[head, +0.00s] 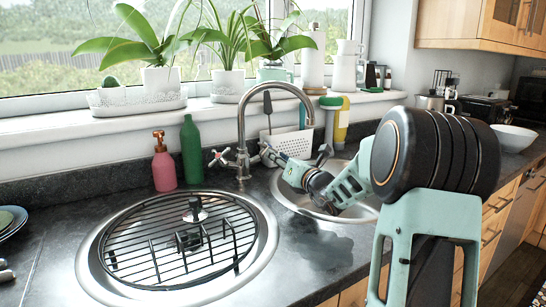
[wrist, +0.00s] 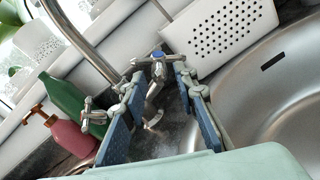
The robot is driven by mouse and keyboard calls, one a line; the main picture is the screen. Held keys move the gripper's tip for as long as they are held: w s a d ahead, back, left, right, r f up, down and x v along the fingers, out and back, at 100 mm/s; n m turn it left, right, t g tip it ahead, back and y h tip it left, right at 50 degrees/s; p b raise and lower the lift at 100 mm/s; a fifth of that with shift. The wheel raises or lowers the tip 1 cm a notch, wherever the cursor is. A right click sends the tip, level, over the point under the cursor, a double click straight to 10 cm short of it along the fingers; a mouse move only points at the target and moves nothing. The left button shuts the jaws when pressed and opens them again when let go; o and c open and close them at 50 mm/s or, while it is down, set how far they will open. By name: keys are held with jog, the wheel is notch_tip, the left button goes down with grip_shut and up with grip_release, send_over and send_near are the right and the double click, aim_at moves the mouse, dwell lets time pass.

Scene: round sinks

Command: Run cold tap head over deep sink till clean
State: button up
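The chrome tap (head: 242,130) stands between two round sinks, and its curved spout (head: 288,88) reaches right, ending near the right sink (head: 350,211). A cross-shaped handle (head: 219,158) is on its left side. My gripper (head: 272,156) is at the tap's right side. In the wrist view, the cross handle with a blue cap (wrist: 157,58) lies between the tips of my open gripper (wrist: 158,78); I cannot tell if either finger touches it. The other cross handle (wrist: 95,115) is outside the left finger. No clear water stream shows from the spout. My arm hides part of the right sink.
The left sink (head: 92,262) is covered by a black wire rack (head: 150,245). A pink soap bottle (head: 163,168) and green bottle (head: 190,150) stand left of the tap. A white perforated holder (head: 285,143) is behind my gripper. Potted plants line the windowsill.

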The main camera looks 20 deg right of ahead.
jog(key=shift+w+a, duration=0.15)
jog(key=shift+w, duration=0.75)
jog(key=shift+w+a, duration=0.1)
jog(key=shift+w, duration=0.75)
jog(key=shift+c, duration=0.7)
grip_shut()
